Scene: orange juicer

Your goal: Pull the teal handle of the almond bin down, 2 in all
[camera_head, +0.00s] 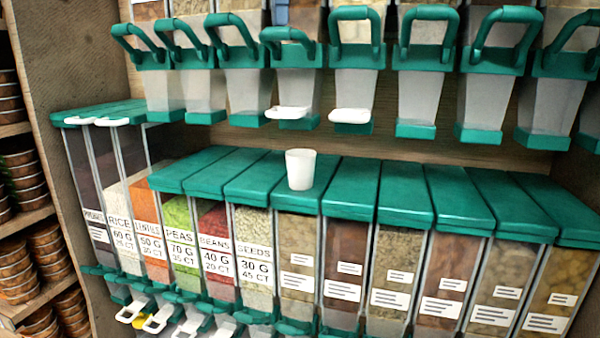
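No bin carries a readable almond label, so I cannot tell which is the almond bin. An upper row of clear bins has teal loop handles. One handle (288,36) in the middle sits lower than the tall raised handle (357,16) to its right. White flaps (288,112) (350,115) show under these two bins. In the lower row, a bin with brown contents (400,262) and a darker brown one (455,265) have labels too small to read. Teal parts (295,327) at the lower bins' bottoms are cut by the picture's edge. Neither of my grippers is in view.
A small white cup (300,169) stands on the teal lids of the lower row. Lower bins at left read rice (121,225), peas (181,235), beans (215,240) and seeds (255,252). White pieces (160,317) stick out below them. Wooden shelves (30,215) hold stacked round containers.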

